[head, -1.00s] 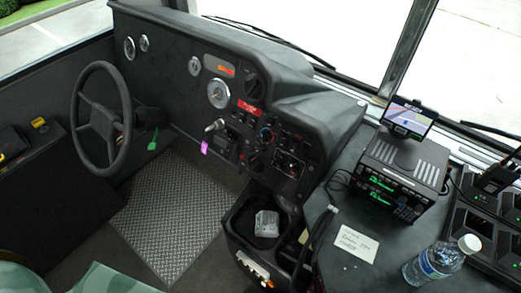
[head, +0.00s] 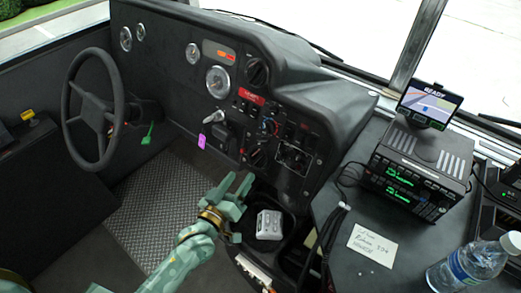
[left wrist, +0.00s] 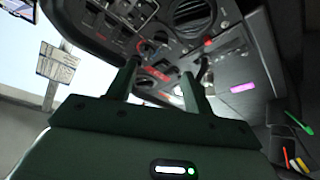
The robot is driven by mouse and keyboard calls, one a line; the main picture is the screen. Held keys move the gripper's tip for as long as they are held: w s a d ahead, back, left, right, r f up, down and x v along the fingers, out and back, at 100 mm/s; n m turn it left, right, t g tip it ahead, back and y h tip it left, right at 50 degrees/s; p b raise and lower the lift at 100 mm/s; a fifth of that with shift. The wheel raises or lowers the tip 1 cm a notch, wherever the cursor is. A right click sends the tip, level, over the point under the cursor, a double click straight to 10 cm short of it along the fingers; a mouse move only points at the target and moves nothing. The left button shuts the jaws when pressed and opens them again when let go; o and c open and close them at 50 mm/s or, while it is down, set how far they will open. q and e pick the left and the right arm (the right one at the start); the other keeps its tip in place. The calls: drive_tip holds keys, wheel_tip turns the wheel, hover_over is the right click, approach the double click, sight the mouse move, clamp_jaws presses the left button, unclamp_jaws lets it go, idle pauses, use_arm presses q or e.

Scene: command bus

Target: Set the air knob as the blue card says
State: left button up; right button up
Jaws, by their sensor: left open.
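The dash panel carries a round knob with a red and blue ring (head: 268,125) and a black round knob (head: 257,157) below it. I cannot tell from their markings which one is the air knob. No blue card is clear in view. A cream card with handwriting (head: 372,244) lies on the right console; its words are too small to read surely. My left gripper (head: 237,184) is open and empty, in front of and below the panel, apart from the knobs. In the left wrist view its fingers (left wrist: 157,82) point toward the panel. My right gripper is not in view.
A steering wheel (head: 94,109) stands at left. A purple tag (head: 202,142) hangs by a lever. A bin (head: 240,225) holds a grey box (head: 269,225). A radio unit (head: 416,172) with a screen (head: 430,103) and a water bottle (head: 470,264) stand at right.

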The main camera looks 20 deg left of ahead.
sight(264, 143)
use_arm(q)
drive_tip(key=w+d+b, duration=0.2)
drive_tip(key=w+b, duration=0.2)
drive_tip(key=w, duration=0.9)
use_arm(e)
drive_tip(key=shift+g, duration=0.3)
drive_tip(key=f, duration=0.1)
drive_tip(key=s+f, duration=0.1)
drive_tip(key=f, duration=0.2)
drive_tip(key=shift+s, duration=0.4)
use_arm(q)
drive_tip(key=shift+w+f, duration=0.1)
drive_tip(key=c, duration=1)
